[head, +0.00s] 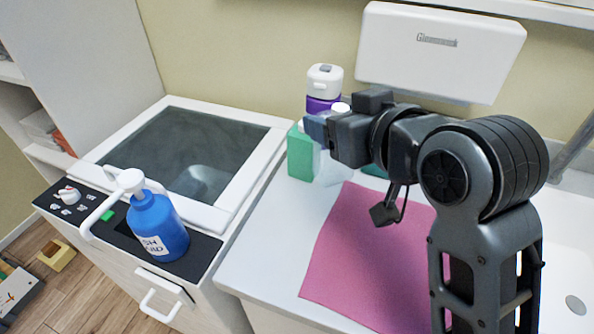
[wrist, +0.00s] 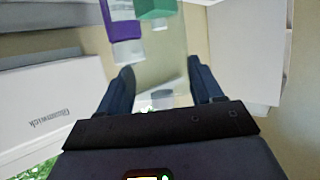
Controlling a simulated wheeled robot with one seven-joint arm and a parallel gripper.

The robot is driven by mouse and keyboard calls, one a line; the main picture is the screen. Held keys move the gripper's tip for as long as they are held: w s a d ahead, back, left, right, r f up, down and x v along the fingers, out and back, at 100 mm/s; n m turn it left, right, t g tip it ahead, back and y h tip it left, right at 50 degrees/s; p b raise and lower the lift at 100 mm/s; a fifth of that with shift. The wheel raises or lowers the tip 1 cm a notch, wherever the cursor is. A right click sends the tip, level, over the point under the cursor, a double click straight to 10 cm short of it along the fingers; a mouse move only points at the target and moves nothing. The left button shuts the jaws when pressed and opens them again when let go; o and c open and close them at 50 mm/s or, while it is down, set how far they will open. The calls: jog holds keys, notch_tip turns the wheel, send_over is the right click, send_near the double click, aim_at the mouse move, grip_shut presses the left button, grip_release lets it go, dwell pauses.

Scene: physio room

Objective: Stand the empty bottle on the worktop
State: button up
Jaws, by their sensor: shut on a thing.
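My gripper (head: 317,128) is shut on a clear, see-through bottle (head: 333,168) with a white cap, at the back left of the white worktop (head: 262,258). The bottle looks empty and about upright. Its base is close to the worktop, but I cannot tell whether it touches. In the wrist view the pale, see-through bottle (wrist: 161,62) is between the two blue fingers of my gripper (wrist: 160,82). My gripper hides part of the bottle in the head view.
A green box (head: 300,154) and a purple bottle with white lid (head: 323,88) stand close by. A pink cloth (head: 360,255) covers the middle of the worktop. A white dispenser (head: 440,50) hangs behind. A blue pump bottle (head: 158,225) stands on the left appliance.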

jog(key=a+f, duration=0.8)
jog(key=shift+s+f, duration=0.25)
jog(key=shift+s, duration=0.2)
jog(key=o, duration=1)
jog(key=shift+f, duration=0.1)
jog(key=shift+o, duration=0.2)
jog(key=v, duration=1.2)
